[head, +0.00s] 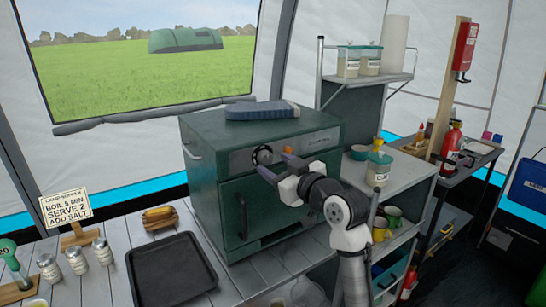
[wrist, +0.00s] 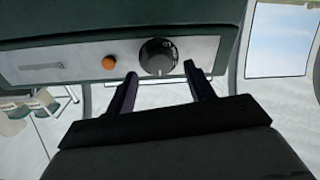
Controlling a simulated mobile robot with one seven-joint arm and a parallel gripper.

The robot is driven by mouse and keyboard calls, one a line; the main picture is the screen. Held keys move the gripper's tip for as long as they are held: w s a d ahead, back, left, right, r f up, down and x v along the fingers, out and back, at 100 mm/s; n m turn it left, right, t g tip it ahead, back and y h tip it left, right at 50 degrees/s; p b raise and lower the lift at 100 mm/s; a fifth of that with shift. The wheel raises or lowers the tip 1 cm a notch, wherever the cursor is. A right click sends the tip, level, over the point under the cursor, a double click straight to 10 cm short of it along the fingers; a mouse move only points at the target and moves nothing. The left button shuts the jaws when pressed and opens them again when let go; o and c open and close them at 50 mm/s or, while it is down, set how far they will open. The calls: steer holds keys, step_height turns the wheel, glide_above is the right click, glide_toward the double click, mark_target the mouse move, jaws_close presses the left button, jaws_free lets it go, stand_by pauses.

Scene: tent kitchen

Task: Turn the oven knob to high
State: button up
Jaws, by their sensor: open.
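The oven (head: 215,150) is a dark green box on the table, with a light control strip above its closed door (head: 245,205). Its round dark knob (head: 263,154) is on that strip, partly behind my gripper in the head view. In the wrist view the knob (wrist: 158,57) has a pale-marked face. My gripper (head: 275,165) is open in front of the strip. In the wrist view its two fingertips (wrist: 160,72) lie to either side of the knob, with gaps. Nothing is held. Whether the fingers reach the knob's depth is unclear.
An orange button or light (wrist: 108,62) is beside the knob. A blue-grey item (head: 262,110) lies on the oven top. A black tray (head: 170,270) is in front on the table. A shelf with jars (head: 378,168) stands close on the right.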

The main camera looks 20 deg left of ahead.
steer(key=shift+x, duration=1.05)
steer(key=c, duration=1)
steer(key=shift+o, duration=0.2)
